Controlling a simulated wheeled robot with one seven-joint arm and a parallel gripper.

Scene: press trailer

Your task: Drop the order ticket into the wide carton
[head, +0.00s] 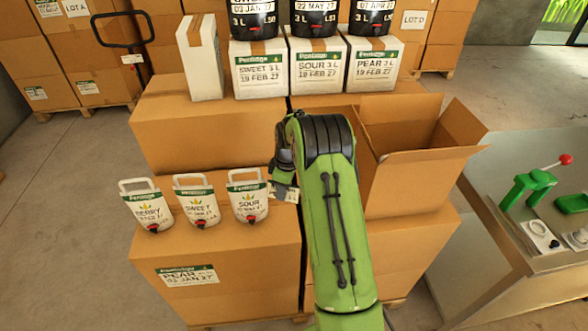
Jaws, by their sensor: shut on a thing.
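My gripper (282,180) is small in the head view and partly hidden by my green arm. It is shut on a small pale card, the order ticket (287,193), just right of the pouch marked SOUR. The ticket's writing is too small to read. The wide carton (405,188) is a brown box with its flaps open, standing right of my arm on a large brown carton. My gripper and the ticket are to the left of it, apart from it. My arm hides part of its left side, and its floor is not clearly visible.
Pouches marked PERRY (147,207), SWEET (196,203) and SOUR (247,203) stand on the front left carton (222,250). White boxes (318,70) bearing black containers (315,17) stand behind. A bench (540,262) with a green press (528,185) is at right.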

